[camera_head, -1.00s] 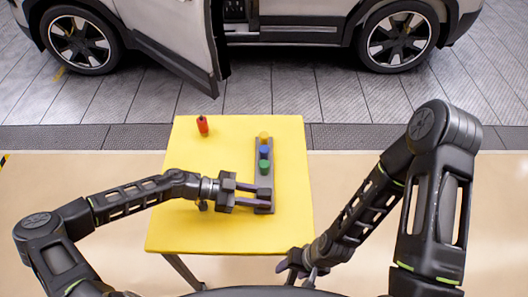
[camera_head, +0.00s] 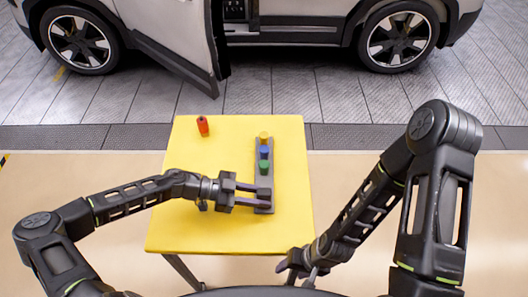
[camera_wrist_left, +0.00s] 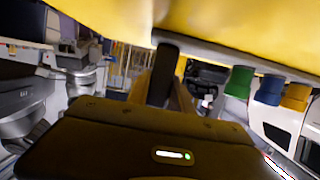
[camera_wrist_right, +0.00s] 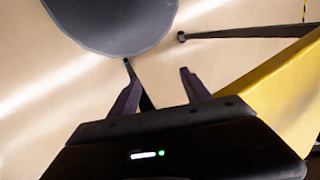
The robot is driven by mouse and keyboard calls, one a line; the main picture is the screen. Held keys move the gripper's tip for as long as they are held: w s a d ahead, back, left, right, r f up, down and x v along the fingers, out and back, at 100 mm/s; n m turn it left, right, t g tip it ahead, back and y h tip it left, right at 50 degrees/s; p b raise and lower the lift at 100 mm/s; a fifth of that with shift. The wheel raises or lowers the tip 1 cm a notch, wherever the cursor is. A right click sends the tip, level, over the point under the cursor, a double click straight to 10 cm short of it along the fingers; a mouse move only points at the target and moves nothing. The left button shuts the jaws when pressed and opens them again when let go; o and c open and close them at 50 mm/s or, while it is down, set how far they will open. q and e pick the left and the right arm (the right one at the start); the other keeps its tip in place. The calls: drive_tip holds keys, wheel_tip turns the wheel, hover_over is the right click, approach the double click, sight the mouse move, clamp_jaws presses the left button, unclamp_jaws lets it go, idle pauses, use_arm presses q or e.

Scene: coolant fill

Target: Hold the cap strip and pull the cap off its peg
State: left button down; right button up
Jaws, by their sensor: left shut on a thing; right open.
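The grey cap strip (camera_head: 271,143) lies on the yellow table, running away from me. A green cap (camera_head: 265,168), a blue cap (camera_head: 264,152) and a yellow cap (camera_head: 263,136) stand on it in a row. My left gripper (camera_head: 266,195) is shut on the near end of the strip, coming in from the left. The left wrist view also shows the strip (camera_wrist_left: 215,53), with the green cap (camera_wrist_left: 240,82), blue cap (camera_wrist_left: 270,90) and yellow cap (camera_wrist_left: 297,97) beyond the fingers. My right gripper (camera_wrist_right: 156,80) is open and empty, low by the table's near right side.
The yellow table (camera_head: 210,228) has free room left of the strip. A red bottle-like object (camera_head: 202,126) stands at its far left. A car (camera_head: 290,20) with an open door is behind the table.

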drive_tip(key=shift+o, duration=0.2)
drive_tip(key=d+f+g+h, duration=0.1)
drive_tip(key=d+g+h, duration=0.1)
drive_tip(key=d, duration=0.9)
drive_tip(key=w+d+r+n+h, duration=0.1)
drive_tip(key=w+r, duration=0.3)
drive_tip(key=w, duration=0.4)
drive_tip(key=w+r+n+t+h, duration=0.1)
drive_tip(key=w+r+n, duration=0.1)
drive_tip(key=w+r, duration=0.35)
drive_tip(key=w+d+r+n+h, duration=0.1)
drive_tip(key=w+r, duration=0.1)
drive_tip(key=w, duration=0.8)
drive_tip(key=n+t+y, duration=0.2)
drive_tip(key=n+t, duration=0.1)
drive_tip(key=t, duration=0.1)
approach(264, 149)
drive_tip(key=r, duration=0.2)
drive_tip(key=shift+d+f, duration=0.25)
drive_tip(key=shift+d, duration=0.05)
drive_tip(key=shift+m, duration=0.3)
drive_tip(key=x, duration=1.2)
drive_tip(key=shift+s+a+f, duration=0.1)
drive_tip(key=shift+s+a, duration=0.1)
drive_tip(key=shift+s, duration=0.05)
